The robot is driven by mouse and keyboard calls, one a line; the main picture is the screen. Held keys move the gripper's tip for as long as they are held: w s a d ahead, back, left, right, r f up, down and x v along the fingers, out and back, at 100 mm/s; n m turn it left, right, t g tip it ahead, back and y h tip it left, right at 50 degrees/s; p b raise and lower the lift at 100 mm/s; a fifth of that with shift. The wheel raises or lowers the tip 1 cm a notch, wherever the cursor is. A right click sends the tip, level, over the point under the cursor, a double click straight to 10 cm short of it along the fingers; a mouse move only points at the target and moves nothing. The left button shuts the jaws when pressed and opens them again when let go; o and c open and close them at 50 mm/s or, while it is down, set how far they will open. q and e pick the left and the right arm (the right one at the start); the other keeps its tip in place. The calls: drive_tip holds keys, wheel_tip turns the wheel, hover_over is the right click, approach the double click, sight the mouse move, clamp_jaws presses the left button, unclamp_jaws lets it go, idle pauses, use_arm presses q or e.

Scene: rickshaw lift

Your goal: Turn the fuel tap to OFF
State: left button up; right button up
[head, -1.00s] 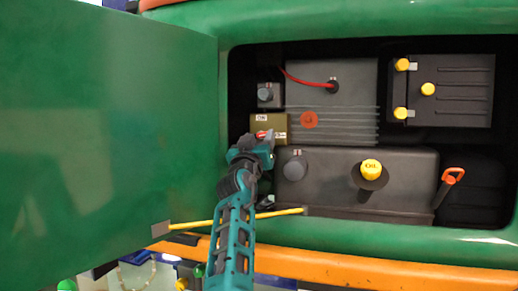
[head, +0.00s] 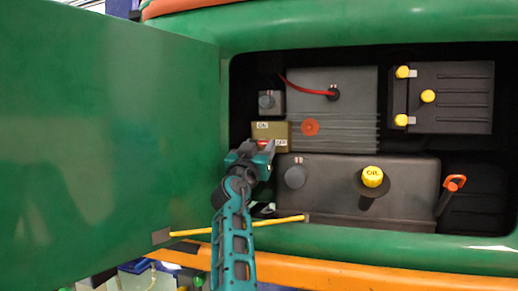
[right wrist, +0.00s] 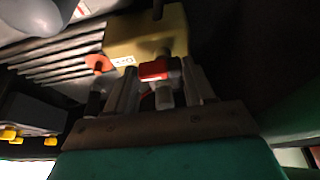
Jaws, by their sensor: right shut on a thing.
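The fuel tap's tan block (head: 285,128) sits in the open engine bay, with small white labels on its face. Its red lever (head: 264,143) is below the block's upper label, partly hidden by my right gripper (head: 266,152). In the right wrist view, the red lever (right wrist: 155,70) is between the two fingers of my right gripper (right wrist: 160,82), just in front of the tan block (right wrist: 145,35). The gripper is shut on it. I cannot tell the lever's exact angle. My left gripper is not in view.
A green door (head: 105,130) stands open at the left, propped by a yellow rod (head: 250,224) below my arm. A dark tank with a yellow oil cap (head: 372,177), an orange knob (head: 310,128) and a battery (head: 455,95) fill the bay. The orange-handled dipstick (head: 454,183) is at right.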

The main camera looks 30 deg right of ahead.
drive_tip(key=o, duration=1)
drive_tip(key=shift+o, duration=0.2)
use_arm(q)
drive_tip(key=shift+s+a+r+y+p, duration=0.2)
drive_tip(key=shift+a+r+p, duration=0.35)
drive_tip(key=shift+p, duration=0.95)
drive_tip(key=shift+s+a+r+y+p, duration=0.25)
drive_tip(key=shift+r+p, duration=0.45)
drive_tip(key=shift+p, duration=0.75)
use_arm(e)
wheel_tip(320, 180, up, 20)
